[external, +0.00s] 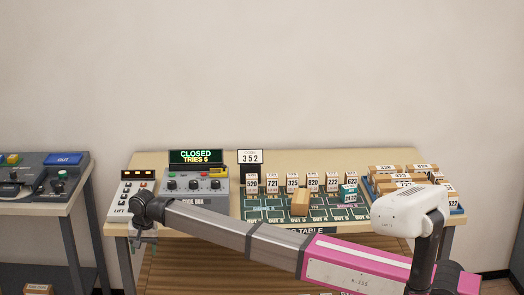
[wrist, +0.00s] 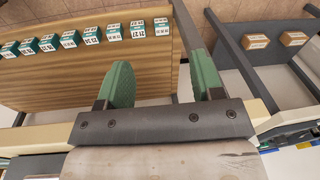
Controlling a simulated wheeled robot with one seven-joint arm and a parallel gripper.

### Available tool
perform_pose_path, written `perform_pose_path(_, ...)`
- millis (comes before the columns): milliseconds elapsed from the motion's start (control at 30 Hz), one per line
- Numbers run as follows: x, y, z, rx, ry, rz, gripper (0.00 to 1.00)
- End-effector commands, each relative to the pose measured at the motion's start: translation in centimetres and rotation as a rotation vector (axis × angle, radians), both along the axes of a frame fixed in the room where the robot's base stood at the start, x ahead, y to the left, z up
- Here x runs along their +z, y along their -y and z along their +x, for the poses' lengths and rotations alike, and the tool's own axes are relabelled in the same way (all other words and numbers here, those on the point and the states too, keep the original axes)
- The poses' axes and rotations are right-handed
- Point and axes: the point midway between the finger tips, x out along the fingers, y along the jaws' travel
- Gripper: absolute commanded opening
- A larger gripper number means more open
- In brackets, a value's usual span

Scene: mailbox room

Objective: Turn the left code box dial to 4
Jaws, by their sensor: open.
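The grey code box (external: 222,190) stands on the left part of the table in the external view, with several dials in a row on its front. The left dial (external: 171,185) is dark and round; its setting is too small to read. The screen (external: 195,157) above reads CLOSED, TRIES 5. My gripper (external: 143,240) is in front of the table's front edge, below and left of the code box, apart from the dial. In the wrist view my gripper (wrist: 163,82) is open, with two green fingers and nothing between them. I cannot make out the dials in the wrist view.
A code card (external: 250,157) reads 352. A lift panel (external: 128,197) stands left of the code box. Numbered cartons (external: 292,182) and a tray of boxes (external: 420,175) lie to the right. Teal boxes (wrist: 90,35) show below in the wrist view. A side table (external: 45,207) stands left.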

Motion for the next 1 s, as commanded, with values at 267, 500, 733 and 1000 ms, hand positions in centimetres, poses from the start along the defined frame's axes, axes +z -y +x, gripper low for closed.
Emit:
perform_pose_path(267,13.7,1.7,9.4,-0.062,-0.023,-0.048,0.61)
perform_pose_path(500,22.7,6.6,16.8,-0.109,-0.048,-0.086,0.61)
perform_pose_path(733,25.9,8.8,19.1,-0.126,-0.06,-0.101,0.61)
perform_pose_path(1000,22.9,9.0,19.0,-0.126,-0.061,-0.103,0.61)
